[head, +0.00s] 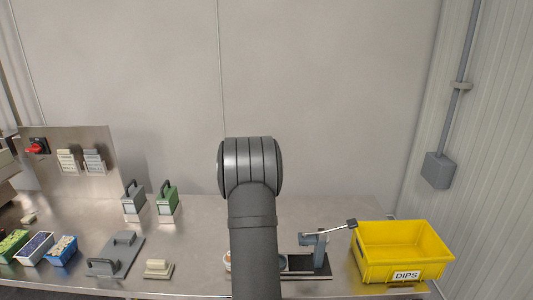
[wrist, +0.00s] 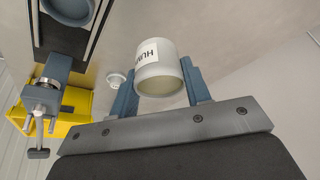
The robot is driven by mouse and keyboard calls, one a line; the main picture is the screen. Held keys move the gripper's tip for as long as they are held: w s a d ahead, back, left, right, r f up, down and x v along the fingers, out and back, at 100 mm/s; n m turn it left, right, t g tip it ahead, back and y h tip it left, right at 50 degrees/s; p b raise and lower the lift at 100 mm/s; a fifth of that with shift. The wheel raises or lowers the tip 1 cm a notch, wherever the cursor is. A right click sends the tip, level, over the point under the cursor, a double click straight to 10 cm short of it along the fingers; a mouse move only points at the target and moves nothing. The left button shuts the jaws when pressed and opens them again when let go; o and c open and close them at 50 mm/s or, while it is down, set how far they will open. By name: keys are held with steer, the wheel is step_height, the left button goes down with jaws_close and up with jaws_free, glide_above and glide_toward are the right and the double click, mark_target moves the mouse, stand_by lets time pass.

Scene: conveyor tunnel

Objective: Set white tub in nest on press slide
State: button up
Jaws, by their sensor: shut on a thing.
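The white tub (wrist: 155,70) with a black-lettered label is between the two blue-grey fingers of my gripper (wrist: 158,78) in the wrist view. My gripper is shut on it, and the tub appears tilted in that picture. A round blue-grey nest (wrist: 91,20) on the dark press slide (wrist: 38,30) shows at the top left of the wrist view, apart from the tub. In the head view my arm hides the gripper and most of the nest area. The press (head: 319,250) with its lever stands on a dark base right of my arm.
A yellow DIPS bin (head: 405,254) stands right of the press; it also shows in the wrist view (wrist: 75,105). Left are a grey handled plate (head: 116,254), a small beige block (head: 158,268), grey (head: 133,199) and green (head: 167,202) handled blocks, and several small bins (head: 36,247).

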steer(key=s+d+r+n+y, duration=0.15)
steer(key=s+r+n, duration=0.3)
steer(key=s, duration=0.65)
steer(key=s+d+f+m, duration=0.1)
steer(key=s+d, duration=0.2)
steer(key=d, duration=0.4)
steer(key=s+d+f, duration=0.2)
steer(key=s+d, duration=0.1)
steer(key=d, duration=0.3)
steer(key=shift+t+h, duration=0.25)
steer(key=shift+t, duration=0.15)
steer(key=w+a+f, duration=0.2)
steer(key=a, duration=0.1)
steer(key=w+a+f, duration=0.2)
steer(key=a, duration=0.1)
steer(key=w+a+f, duration=0.2)
steer(key=a, duration=0.1)
steer(key=shift+w+f, duration=0.2)
steer(key=shift+w, duration=0.05)
step_height(320, 180, down, 4)
steer(key=shift+a+f, duration=0.1)
steer(key=shift+f, duration=0.1)
